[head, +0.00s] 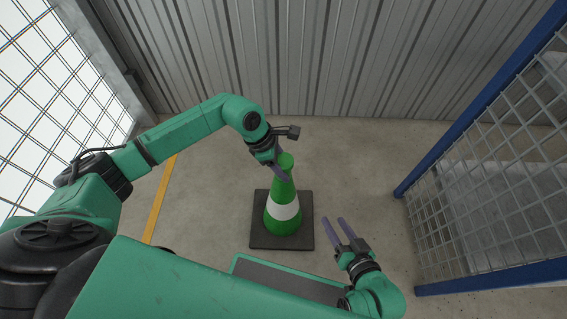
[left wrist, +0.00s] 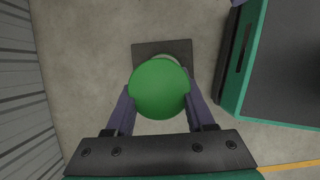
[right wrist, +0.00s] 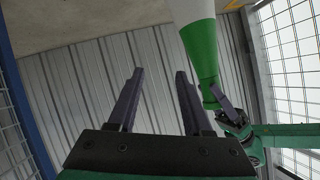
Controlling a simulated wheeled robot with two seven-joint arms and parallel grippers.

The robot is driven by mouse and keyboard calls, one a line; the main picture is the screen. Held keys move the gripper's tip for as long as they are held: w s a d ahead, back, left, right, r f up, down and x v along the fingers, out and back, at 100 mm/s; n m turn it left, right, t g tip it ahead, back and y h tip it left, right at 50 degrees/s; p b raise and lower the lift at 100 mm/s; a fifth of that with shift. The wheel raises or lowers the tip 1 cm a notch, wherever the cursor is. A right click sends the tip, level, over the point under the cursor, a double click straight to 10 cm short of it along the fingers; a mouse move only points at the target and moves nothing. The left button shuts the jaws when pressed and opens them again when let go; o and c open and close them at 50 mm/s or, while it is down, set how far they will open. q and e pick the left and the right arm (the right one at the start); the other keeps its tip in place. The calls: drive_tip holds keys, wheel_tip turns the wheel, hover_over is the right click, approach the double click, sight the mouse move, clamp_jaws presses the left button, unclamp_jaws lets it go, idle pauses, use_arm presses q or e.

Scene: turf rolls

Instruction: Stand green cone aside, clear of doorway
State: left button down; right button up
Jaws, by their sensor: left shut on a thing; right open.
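The green cone (head: 283,217) with a white band and a dark square base (head: 305,238) stands upright on the concrete floor in the head view. My left gripper (head: 280,170) is shut on the cone near its top. In the left wrist view the cone's round green top (left wrist: 159,90) sits between the two fingers. In the right wrist view the cone (right wrist: 200,45) shows at the upper right, with the left gripper's finger beside it. My right gripper (head: 338,230) is open and empty, to the right of the cone and apart from it. I cannot tell whether the base touches the floor.
A corrugated metal wall (head: 330,60) runs along the back. A blue-framed mesh panel (head: 455,200) stands at the right. A bright gridded window (head: 50,100) is at the left. A yellow floor line (head: 159,200) lies left of the cone. Bare floor (head: 360,150) is free behind and right of it.

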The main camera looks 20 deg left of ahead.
use_arm(q)
drive_tip(key=c, duration=0.6)
unclamp_jaws()
drive_tip(key=o, duration=0.3)
drive_tip(key=shift+o, duration=0.2)
drive_tip(key=p+v, duration=0.3)
drive_tip(key=v, duration=0.9)
use_arm(e)
drive_tip(key=d+g, duration=0.1)
drive_tip(key=d+r+g+h, duration=0.1)
drive_tip(key=d, duration=0.1)
drive_tip(key=d+r+n+g+h, duration=0.1)
drive_tip(key=d+g, duration=0.1)
drive_tip(key=shift+s+d+r, duration=0.15)
drive_tip(key=shift+s+r, duration=0.05)
use_arm(q)
drive_tip(key=shift+s, duration=0.1)
